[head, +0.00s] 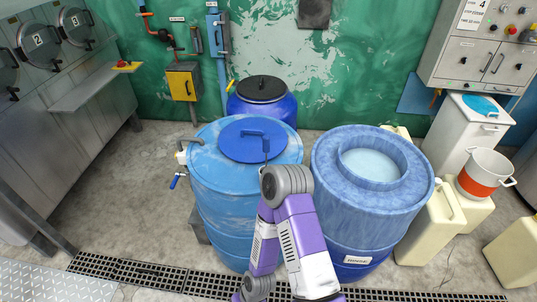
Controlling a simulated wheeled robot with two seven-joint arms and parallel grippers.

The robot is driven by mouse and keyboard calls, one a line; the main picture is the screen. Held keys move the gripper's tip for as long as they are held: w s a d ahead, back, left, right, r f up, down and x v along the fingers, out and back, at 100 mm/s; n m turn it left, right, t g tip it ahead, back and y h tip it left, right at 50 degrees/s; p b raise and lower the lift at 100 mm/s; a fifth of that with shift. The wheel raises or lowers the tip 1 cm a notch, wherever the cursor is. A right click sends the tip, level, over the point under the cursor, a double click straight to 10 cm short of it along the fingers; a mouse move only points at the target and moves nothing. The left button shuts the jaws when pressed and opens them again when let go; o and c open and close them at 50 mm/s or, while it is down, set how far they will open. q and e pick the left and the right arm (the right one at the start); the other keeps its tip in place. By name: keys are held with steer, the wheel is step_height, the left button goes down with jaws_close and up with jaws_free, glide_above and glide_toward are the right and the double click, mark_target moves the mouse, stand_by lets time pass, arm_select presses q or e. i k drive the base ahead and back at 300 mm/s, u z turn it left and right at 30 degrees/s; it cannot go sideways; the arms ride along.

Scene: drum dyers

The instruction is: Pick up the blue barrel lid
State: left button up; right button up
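The blue barrel lid (252,148) is a round, flat disc with a raised bar handle (255,132). It rests on top of the light blue barrel (228,207) at the centre left, near the back of the barrel's top. One of my arms, purple, white and grey, rises from the bottom centre. Its grey joint is in front of the lid's right front edge in the picture. I see no clear fingertips of either gripper.
A wide blue barrel (337,200) with a raised ring stands close at the right. A dark blue barrel with a black lid (262,88) stands behind. Pale canisters (428,228) and a white-and-orange bucket (484,175) are at the right. The left floor (130,190) is clear.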

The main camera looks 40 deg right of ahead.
mark_target(241, 140)
steer(key=k, duration=0.15)
steer(key=z, duration=1.2)
